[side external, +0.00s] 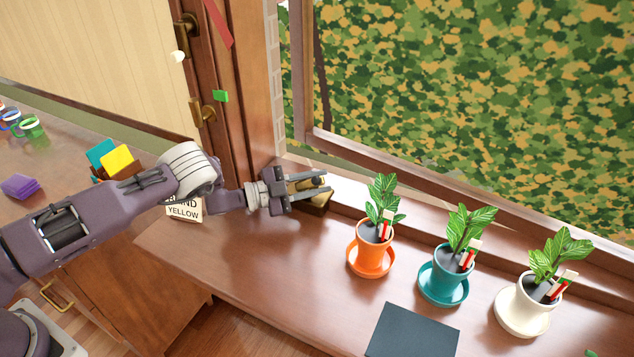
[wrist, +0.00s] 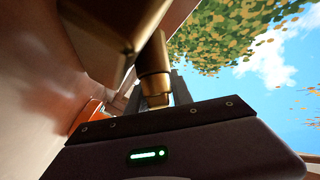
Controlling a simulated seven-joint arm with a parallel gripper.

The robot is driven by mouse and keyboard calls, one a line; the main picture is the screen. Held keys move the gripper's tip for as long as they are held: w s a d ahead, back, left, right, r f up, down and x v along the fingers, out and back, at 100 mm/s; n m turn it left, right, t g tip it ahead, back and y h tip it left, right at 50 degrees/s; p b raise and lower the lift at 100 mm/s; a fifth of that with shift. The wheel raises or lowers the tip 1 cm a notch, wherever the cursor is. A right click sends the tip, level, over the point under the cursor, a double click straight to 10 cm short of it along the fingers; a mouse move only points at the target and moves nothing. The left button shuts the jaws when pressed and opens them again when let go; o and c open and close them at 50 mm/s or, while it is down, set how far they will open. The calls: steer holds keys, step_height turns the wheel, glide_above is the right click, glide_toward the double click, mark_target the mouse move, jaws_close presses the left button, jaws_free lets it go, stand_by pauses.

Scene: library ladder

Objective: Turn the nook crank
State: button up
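The brass nook crank (side external: 318,199) sits at the window sill by the corner of the wooden frame, partly hidden behind my gripper. In the wrist view, a brass arm and a rounded brass knob (wrist: 154,82) rise close in front of the camera. My gripper (side external: 322,184) reaches in from the left at the crank, its two fingers apart. In the wrist view, the dark fingers (wrist: 180,90) show on either side of the knob. I cannot tell whether they press on it.
Potted plants in orange (side external: 372,258), teal (side external: 443,287) and cream (side external: 522,310) pots stand right of the crank. A dark flat panel (side external: 412,332) lies in front. A card holder (side external: 124,171) and label card (side external: 184,209) are to the left. The sill before the crank is clear.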

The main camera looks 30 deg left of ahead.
mark_target(298, 185)
jaws_close()
steer(key=shift+s+d+f+m+g, duration=0.1)
steer(key=shift+s+f+m+g, duration=0.05)
steer(key=shift+m+g, duration=0.75)
steer(key=shift+s+d+f+m+g, duration=0.1)
steer(key=shift+f+m+g, duration=0.05)
steer(key=shift+m+g, duration=0.7)
steer(key=o, duration=0.7)
jaws_free()
steer(key=v, duration=0.8)
steer(key=shift+o, duration=0.2)
